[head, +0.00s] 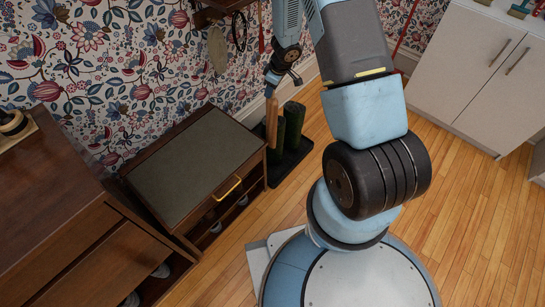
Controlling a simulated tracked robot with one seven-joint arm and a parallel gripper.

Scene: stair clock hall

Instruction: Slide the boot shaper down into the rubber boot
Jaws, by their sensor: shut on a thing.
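My gripper (272,84) is at the upper middle of the head view, low in front of the papered wall. It is shut on the top of the boot shaper (271,120), a slim, upright, light-brown wooden piece. Two dark green rubber boots stand below and to the right of the gripper. One boot (293,123) is farther right; the other boot (279,140) is right beside the shaper in the picture. I cannot tell whether the shaper's lower end is inside this boot or beside it.
The boots stand on a black tray (290,163) on the wooden floor. A low cabinet with a grey-green top (195,160) is close on the left. A brown dresser (50,190) is farther left. A pale cupboard (480,75) stands at right.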

